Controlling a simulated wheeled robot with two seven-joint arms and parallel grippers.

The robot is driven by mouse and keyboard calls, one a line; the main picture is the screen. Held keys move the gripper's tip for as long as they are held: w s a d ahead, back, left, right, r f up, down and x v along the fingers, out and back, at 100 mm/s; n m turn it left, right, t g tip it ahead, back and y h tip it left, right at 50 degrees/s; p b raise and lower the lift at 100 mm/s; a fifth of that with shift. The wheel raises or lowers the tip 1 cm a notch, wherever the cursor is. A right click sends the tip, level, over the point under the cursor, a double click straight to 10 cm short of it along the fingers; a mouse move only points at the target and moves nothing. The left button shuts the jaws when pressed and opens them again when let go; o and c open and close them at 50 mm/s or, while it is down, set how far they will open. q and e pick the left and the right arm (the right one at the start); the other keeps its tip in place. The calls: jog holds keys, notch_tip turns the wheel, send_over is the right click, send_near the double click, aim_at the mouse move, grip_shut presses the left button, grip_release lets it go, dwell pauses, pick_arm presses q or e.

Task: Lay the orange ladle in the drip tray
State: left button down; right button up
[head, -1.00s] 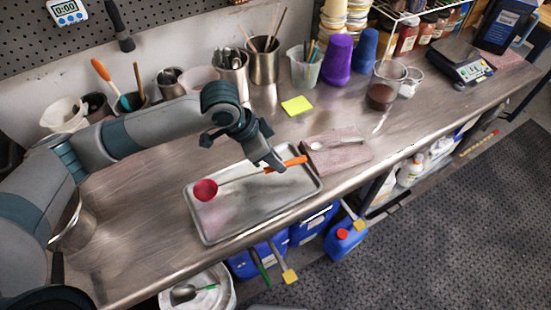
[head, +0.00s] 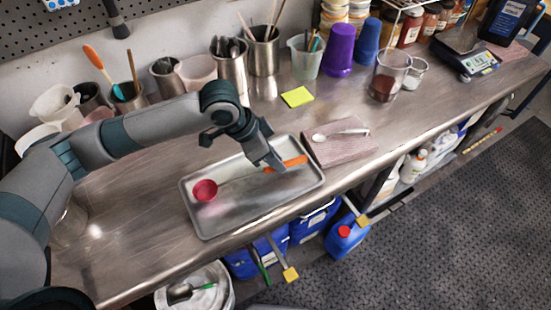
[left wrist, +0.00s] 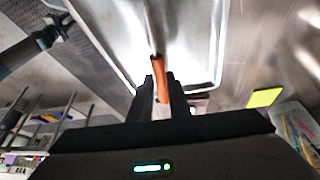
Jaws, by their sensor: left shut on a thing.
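The orange ladle has an orange grip (head: 293,161), a thin metal stem and a red bowl (head: 205,190). It lies lengthwise over the shallow metal drip tray (head: 192,219), within its outline in the head view. I cannot tell whether the ladle touches the tray floor. My left gripper (head: 273,167) is shut on the orange grip, above the tray's right part. In the left wrist view, the orange grip (left wrist: 159,70) runs between my fingers (left wrist: 160,88), with the pale tray (left wrist: 207,75) behind it. My right gripper is not in view.
A pink folded cloth (head: 345,151) with a pale spoon (head: 340,134) lies just right of the tray. A yellow note (head: 297,97) lies behind. Cups and utensil pots line the wall. The counter's front edge runs close to the tray.

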pick_arm(q)
jog(key=c, duration=1.6)
grip_release()
jog(key=shift+a+r, duration=0.1)
jog(key=shift+r, duration=0.05)
jog(key=b+v, duration=0.3)
jog(key=v, duration=1.4)
jog(key=shift+s, duration=0.1)
